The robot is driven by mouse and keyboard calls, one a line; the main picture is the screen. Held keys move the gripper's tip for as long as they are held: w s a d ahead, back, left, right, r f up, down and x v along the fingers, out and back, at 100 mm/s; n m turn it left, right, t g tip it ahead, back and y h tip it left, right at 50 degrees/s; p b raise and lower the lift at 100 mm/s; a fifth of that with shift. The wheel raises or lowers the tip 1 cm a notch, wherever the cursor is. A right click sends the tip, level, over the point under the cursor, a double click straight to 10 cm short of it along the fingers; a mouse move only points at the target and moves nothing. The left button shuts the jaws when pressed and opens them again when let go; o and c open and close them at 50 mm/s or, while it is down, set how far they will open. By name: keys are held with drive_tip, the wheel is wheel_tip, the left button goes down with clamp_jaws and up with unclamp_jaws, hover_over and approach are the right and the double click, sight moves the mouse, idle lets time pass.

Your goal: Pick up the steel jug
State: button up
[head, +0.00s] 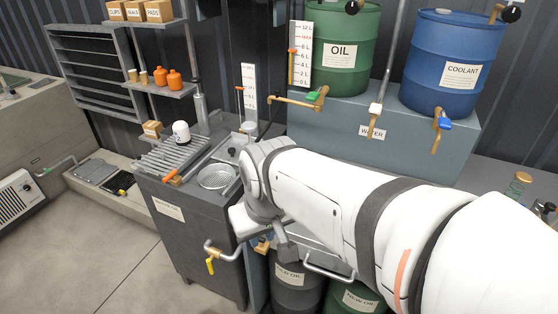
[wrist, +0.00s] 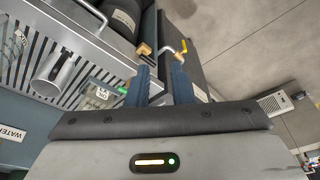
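I cannot pick out the steel jug with certainty. In the wrist view a plain grey metal vessel (wrist: 52,72) with a flared end lies or stands on a slatted tray (wrist: 25,62) at the left; whether it is the jug or a funnel I cannot tell. My gripper (wrist: 162,75) is open, with its two blue fingers apart and nothing seen held between them. The vessel is well to the left of the fingers. In the head view my white arm hides most of the tray area, and the fingers do not show clearly.
A dark cabinet (head: 195,235) carries a slatted rack, a white container (head: 181,131) and a round strainer (head: 216,177). A tap with a yellow handle (head: 210,265) juts from it. Oil (head: 343,50) and coolant (head: 450,65) drums stand behind my arm. A clear container tagged oil (wrist: 103,92) is near the fingers.

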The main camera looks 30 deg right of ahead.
drive_tip(key=d+f+n+g+h+b, duration=0.4)
drive_tip(key=d+f+g+b, duration=0.15)
drive_tip(key=f, duration=0.25)
drive_tip(key=w+d+f+n+g+h+b, duration=0.3)
drive_tip(key=w+d+f+n+h+b, duration=0.4)
drive_tip(key=w+d+n+h, duration=0.5)
drive_tip(key=shift+m+t+h, duration=0.25)
drive_tip(key=shift+m+h, duration=0.35)
drive_tip(key=s+d, duration=0.4)
drive_tip(key=d, duration=0.1)
drive_tip(key=shift+s+d+f+b, duration=0.15)
drive_tip(key=shift+d+f+b, duration=0.05)
drive_tip(key=shift+f+b, duration=0.1)
drive_tip(key=shift+c, duration=0.4)
clamp_jaws()
